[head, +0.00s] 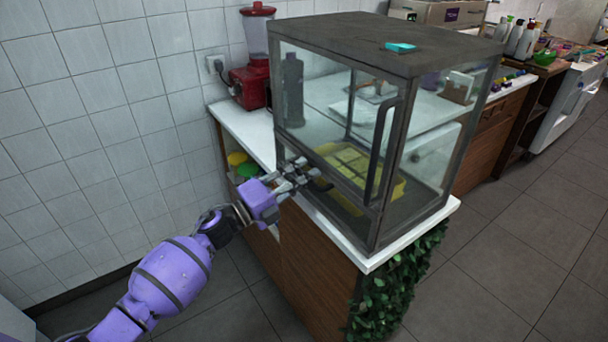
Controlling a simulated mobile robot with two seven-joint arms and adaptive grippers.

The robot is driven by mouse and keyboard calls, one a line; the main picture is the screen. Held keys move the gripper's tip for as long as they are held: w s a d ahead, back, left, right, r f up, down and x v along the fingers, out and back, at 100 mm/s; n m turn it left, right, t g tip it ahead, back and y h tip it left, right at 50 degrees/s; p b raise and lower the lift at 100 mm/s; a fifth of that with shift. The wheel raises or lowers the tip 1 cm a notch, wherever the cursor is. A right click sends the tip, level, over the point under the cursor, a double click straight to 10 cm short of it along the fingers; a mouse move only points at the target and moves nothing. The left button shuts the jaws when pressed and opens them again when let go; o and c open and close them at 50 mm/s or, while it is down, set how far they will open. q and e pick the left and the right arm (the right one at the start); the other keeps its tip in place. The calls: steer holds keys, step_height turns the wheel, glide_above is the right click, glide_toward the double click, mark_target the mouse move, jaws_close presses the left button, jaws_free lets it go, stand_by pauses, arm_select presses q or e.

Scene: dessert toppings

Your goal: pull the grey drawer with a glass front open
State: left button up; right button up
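A dark grey box with glass walls (330,215) stands on the white counter. Its front is a grey-framed glass panel with a long upright dark handle (382,150) near its right side, and it looks shut. A yellow tray (345,165) shows inside through the glass. My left gripper (312,176) is at the lower left of the glass front, left of the handle and apart from it. Its fingers look spread with nothing between them. Whether they touch the frame is hard to tell. My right gripper is not in view.
A red blender (250,85) stands behind the box by the tiled wall. A teal item (400,47) lies on the box's top. Green leaves (395,290) cover the counter's right end. The floor at the right is clear.

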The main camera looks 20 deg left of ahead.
arm_select(q)
steer(key=shift+w, duration=0.1)
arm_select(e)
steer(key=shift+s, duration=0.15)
arm_select(q)
jaws_close()
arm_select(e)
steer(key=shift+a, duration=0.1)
arm_select(q)
steer(key=r+v, duration=0.2)
steer(key=v, duration=1)
steer(key=r+p+v, duration=0.1)
steer(key=r+v, duration=0.1)
steer(key=v, duration=1)
steer(key=shift+s+a+r, duration=0.2)
steer(key=shift+s+r, duration=0.05)
steer(key=shift+s, duration=0.1)
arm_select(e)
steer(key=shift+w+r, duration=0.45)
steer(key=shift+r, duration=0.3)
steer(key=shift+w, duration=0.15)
